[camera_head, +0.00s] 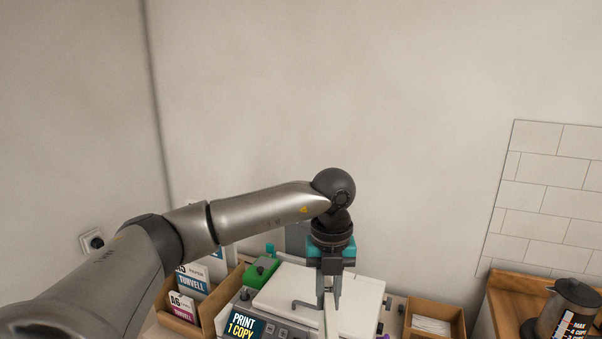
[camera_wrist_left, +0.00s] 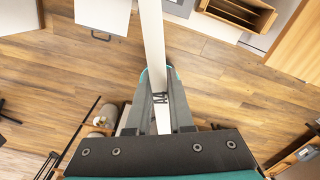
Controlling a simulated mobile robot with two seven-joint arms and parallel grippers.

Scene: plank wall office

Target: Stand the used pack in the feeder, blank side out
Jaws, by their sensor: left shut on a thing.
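My left gripper (camera_head: 329,303) points down over the white-topped printer and is shut on a thin white pack (camera_head: 331,324), seen nearly edge-on. In the left wrist view the pack (camera_wrist_left: 153,38) is a narrow white strip between the fingers of the gripper (camera_wrist_left: 159,82). Small dark marks reading like "A4" show between the fingers; I cannot tell which face is blank. The printer (camera_head: 365,296) has a screen (camera_head: 243,325) reading "PRINT 1 COPY". A grey upright panel (camera_head: 297,238) stands behind it, partly hidden by my arm; I cannot tell whether it is the feeder. My right gripper is not in view.
A brown box (camera_head: 208,314) at left holds Turvell packs marked A5 and A6. A green box (camera_head: 262,271) sits beside the printer's top. A cardboard tray (camera_head: 436,308) with white paper stands at right.

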